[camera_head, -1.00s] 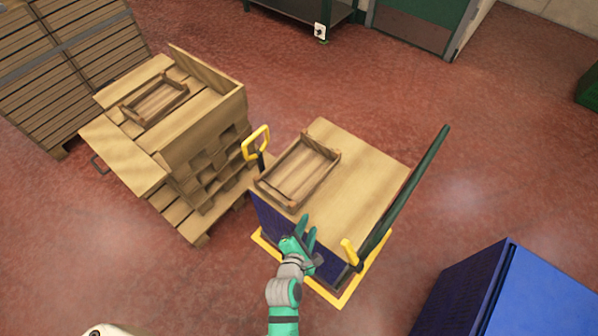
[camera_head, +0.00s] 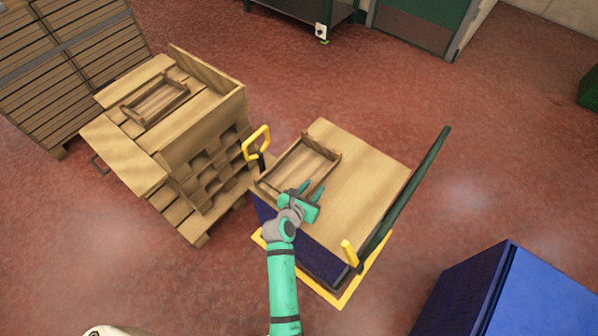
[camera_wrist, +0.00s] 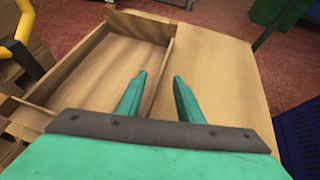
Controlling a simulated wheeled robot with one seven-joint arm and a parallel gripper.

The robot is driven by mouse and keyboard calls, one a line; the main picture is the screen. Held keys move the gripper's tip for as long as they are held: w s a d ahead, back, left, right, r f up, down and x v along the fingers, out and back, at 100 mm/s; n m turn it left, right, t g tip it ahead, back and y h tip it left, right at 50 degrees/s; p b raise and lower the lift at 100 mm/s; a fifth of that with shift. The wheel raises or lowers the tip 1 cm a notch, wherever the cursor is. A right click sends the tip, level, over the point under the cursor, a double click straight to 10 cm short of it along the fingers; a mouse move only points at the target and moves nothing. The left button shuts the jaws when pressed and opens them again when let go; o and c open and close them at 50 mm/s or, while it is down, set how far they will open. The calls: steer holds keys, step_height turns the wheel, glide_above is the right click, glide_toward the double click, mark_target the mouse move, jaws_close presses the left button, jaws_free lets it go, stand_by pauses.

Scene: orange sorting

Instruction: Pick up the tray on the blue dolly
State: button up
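A shallow wooden tray (camera_head: 309,162) lies on the wooden top (camera_head: 370,185) of the blue dolly (camera_head: 268,212), toward its left side. My gripper (camera_head: 306,187) is over the tray's near right part in the head view and hides that corner. In the wrist view, the gripper (camera_wrist: 158,88) is open, its two green fingers apart with nothing held between them. The tray (camera_wrist: 100,70) shows ahead and to the left there, and its right wall runs up between the fingers. I cannot tell whether the fingers touch it.
A second wooden tray (camera_head: 158,101) sits on stacked pallets and boards at the left. A yellow handle (camera_head: 256,143) stands between stack and dolly. A dark green bar (camera_head: 410,190) rises at the dolly's right. A blue bin (camera_head: 525,295) stands at lower right.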

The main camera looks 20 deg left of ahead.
mark_target(318, 183)
steer(key=shift+x, duration=2.65)
steer(key=shift+d, duration=0.1)
steer(key=shift+s, duration=0.15)
jaws_close()
